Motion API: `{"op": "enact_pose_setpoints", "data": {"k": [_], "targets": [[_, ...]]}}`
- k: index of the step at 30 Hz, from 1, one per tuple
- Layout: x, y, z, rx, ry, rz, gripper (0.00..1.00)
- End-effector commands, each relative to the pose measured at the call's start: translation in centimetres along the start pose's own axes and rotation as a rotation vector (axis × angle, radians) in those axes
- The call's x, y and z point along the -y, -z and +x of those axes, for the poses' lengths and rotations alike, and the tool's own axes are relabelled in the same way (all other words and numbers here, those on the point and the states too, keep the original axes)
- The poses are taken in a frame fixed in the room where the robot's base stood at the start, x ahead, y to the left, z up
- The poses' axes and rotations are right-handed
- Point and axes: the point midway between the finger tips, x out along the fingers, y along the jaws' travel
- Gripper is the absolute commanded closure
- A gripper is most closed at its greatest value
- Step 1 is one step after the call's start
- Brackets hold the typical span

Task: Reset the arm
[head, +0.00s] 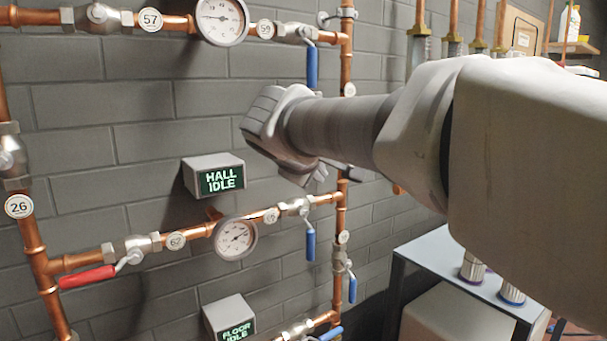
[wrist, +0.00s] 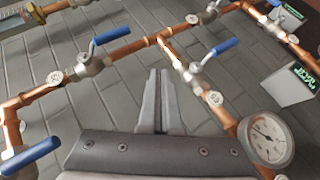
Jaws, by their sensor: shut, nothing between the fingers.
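My gripper (wrist: 159,73) shows in the wrist view with its two fingers together and nothing between them. It points toward the grey brick wall and copper pipes, apart from any valve handle as far as I can tell. In the head view my arm reaches in from the right across the upper middle, its wrist in front of the pipework. The wrist hides most of my gripper there.
Copper pipes carry blue-handled valves (head: 311,67), a red-handled valve (head: 87,278) and gauges (head: 236,238). A display (head: 213,176) reads "HALL IDLE"; a lower display (head: 230,318) reads "FLOOR IDLE". A grey bench (head: 437,252) stands at lower right.

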Motion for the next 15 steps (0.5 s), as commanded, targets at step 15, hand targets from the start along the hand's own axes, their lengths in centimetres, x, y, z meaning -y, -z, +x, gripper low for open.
{"op": "enact_pose_setpoints", "data": {"k": [15], "targets": [[5.3,-14.5,-3.8,0.198,0.18,0.323,1.0]]}}
